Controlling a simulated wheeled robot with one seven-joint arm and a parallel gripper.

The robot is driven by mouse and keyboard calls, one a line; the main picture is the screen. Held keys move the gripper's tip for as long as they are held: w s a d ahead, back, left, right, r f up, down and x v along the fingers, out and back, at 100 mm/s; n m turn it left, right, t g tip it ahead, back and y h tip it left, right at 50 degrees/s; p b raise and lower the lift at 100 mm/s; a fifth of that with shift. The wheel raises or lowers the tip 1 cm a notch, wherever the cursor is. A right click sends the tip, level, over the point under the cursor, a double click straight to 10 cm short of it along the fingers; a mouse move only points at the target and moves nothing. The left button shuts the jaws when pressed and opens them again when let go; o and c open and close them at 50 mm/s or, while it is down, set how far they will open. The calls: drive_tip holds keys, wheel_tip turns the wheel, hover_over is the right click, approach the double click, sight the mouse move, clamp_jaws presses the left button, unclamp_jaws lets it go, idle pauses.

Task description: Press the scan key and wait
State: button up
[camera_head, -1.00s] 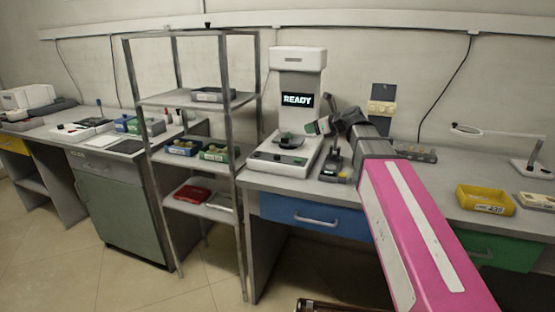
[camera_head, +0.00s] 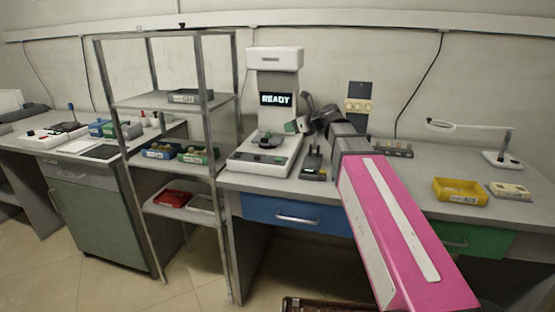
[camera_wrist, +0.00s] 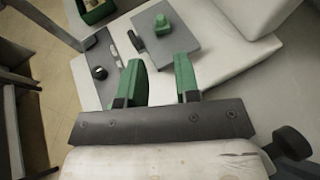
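The scanner (camera_head: 274,60) is a white column machine on the bench, and its dark screen (camera_head: 276,99) reads READY. A green piece (camera_head: 268,140) sits on its stage; in the wrist view the green piece (camera_wrist: 162,26) rests on a grey square plate (camera_wrist: 172,48). I cannot make out a labelled scan key. My gripper (camera_wrist: 161,78) has two green fingers, apart and empty, above the base near the strip. In the head view my gripper (camera_head: 292,126) is just right of the stage.
A metal rack (camera_head: 221,140) with bins stands left of the scanner. A dark stand device (camera_head: 314,165) is close on its right. A yellow bin (camera_head: 460,191) and a magnifier lamp (camera_head: 500,158) are farther right.

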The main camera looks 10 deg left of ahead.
clamp_jaws()
idle(1.5)
